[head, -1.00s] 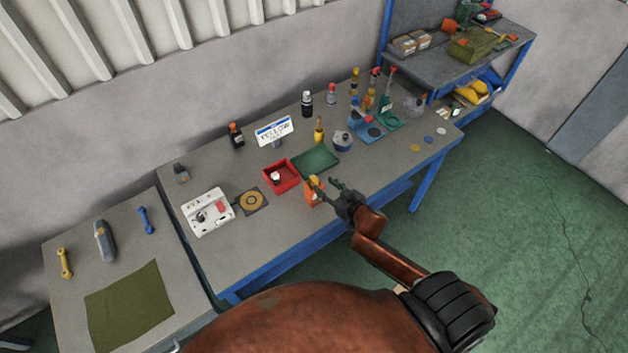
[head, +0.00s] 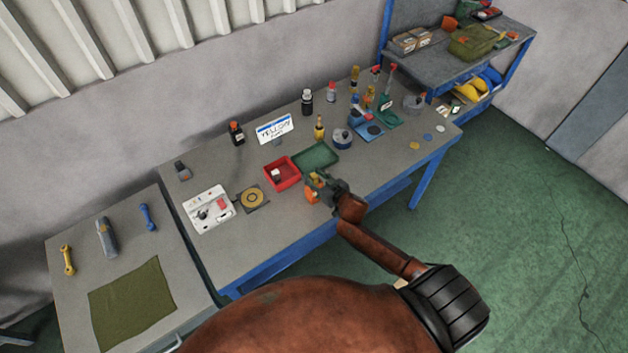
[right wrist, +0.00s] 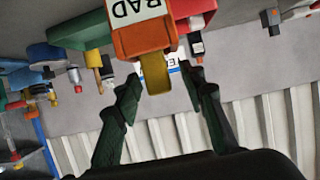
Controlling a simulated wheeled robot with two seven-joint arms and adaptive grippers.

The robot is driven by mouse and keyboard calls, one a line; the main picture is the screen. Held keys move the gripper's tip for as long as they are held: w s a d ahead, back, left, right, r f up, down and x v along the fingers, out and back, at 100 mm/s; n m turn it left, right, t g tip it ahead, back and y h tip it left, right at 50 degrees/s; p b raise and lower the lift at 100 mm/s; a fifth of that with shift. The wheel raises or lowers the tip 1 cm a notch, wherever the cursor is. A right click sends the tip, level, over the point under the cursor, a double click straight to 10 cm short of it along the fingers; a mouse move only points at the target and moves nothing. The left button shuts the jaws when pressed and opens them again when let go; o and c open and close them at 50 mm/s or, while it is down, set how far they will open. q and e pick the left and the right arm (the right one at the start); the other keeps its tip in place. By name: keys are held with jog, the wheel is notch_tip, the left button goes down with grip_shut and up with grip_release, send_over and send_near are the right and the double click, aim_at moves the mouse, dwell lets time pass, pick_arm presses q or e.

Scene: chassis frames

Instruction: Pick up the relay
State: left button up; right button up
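In the right wrist view the yellow part (right wrist: 155,75) lies between the tips of my open right gripper (right wrist: 163,80), with a gap on both sides. The orange body (right wrist: 143,38) is beyond the tips. My left gripper is not in view.
A red tray (head: 269,182) with a small pale item and a green tray (head: 327,154) are just behind. A white device (head: 196,220) and a dark pad with a yellow ring (head: 244,207) are to the left. Bottles and tools stand farther back.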

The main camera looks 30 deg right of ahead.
grip_shut()
jog(key=shift+r, duration=0.1)
dwell(0.4)
